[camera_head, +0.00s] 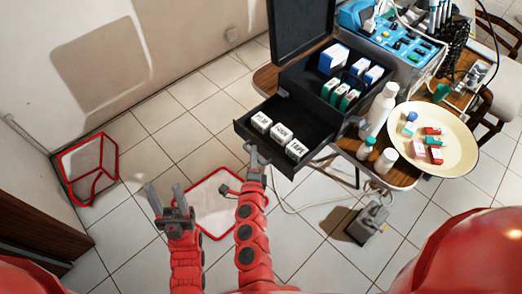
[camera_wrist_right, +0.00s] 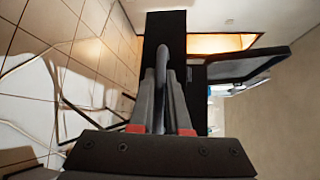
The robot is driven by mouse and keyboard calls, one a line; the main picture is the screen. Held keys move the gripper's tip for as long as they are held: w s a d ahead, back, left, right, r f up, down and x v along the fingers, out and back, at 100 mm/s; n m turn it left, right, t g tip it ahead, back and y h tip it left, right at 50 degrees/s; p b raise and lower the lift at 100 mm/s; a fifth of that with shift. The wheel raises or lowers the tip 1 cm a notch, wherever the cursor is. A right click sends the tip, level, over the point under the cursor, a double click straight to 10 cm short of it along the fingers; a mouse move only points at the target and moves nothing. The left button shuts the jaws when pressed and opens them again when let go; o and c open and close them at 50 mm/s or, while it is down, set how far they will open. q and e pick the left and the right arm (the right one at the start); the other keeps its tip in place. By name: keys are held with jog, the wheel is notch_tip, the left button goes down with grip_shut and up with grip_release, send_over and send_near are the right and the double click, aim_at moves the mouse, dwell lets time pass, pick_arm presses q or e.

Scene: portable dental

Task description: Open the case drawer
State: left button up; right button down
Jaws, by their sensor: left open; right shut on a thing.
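The black case (camera_head: 312,92) stands on the table with its lid (camera_head: 298,25) raised. Its drawer (camera_head: 252,120) is pulled out toward me and holds three white boxes (camera_head: 280,133) with dark lettering. My right gripper (camera_head: 254,158) is at the drawer's front and shut on the drawer handle (camera_wrist_right: 165,48), a grey bar in the right wrist view. The dark drawer front (camera_wrist_right: 191,28) shows behind the fingers there. My left gripper (camera_head: 167,201) is open and empty, over the floor to the left of the right arm.
White bottles (camera_head: 380,108) and a round cream tray (camera_head: 462,150) with small boxes stand on the wooden table (camera_head: 402,174) to the right. A blue dental unit (camera_head: 400,45) is behind. Red-framed items (camera_head: 88,165) and a grey pedal (camera_head: 368,222) lie on the tiled floor.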

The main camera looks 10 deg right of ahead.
jog(key=shift+s+a, duration=0.1)
jog(key=c, duration=1.2)
grip_release()
jog(key=shift+o, duration=0.2)
jog(key=s+a+r+p, duration=0.1)
jog(key=s+p, duration=0.2)
jog(key=s, duration=0.8)
jog(key=shift+s+a+r, duration=0.15)
jog(key=shift+s+r, duration=0.2)
jog(key=shift+s, duration=0.05)
